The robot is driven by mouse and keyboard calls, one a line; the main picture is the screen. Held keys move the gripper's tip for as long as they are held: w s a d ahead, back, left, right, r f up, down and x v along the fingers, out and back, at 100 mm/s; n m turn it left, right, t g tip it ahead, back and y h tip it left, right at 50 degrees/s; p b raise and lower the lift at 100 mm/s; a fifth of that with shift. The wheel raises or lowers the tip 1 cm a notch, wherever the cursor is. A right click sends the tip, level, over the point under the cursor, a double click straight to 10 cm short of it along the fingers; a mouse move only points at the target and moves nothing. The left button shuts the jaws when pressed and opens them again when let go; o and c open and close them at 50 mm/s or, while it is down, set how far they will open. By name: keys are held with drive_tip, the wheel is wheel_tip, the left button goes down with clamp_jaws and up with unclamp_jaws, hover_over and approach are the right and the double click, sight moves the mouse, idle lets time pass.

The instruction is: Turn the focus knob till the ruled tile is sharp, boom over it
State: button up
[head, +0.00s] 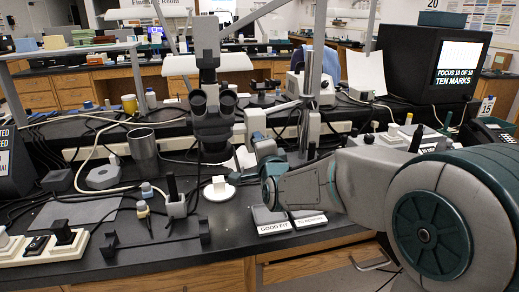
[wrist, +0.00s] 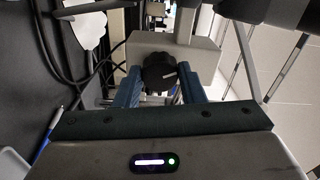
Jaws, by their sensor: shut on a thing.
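In the head view my gripper (head: 264,150) reaches in from the right, beside the microscope (head: 213,120), and hides the knob. The microscope hangs on its boom above a small pale tile (head: 219,183) standing on a white disc (head: 217,192). The tile's rulings are too small to make out. The monitor (head: 463,62) reads "FOCUS 10 OF 10" and "TEN MARKS".
A metal cup (head: 143,150) stands left of the microscope. Two labelled pads (head: 288,220), one reading "GOOD FIT", lie at the bench's front edge. Cables cross the bench. A low dark bar (head: 155,243) and a power strip (head: 45,247) lie at front left.

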idle(0.3)
drive_tip(key=o, duration=1)
drive_tip(key=p+v, duration=0.1)
drive_tip(key=v, duration=1.2)
drive_tip(key=shift+s, duration=0.4)
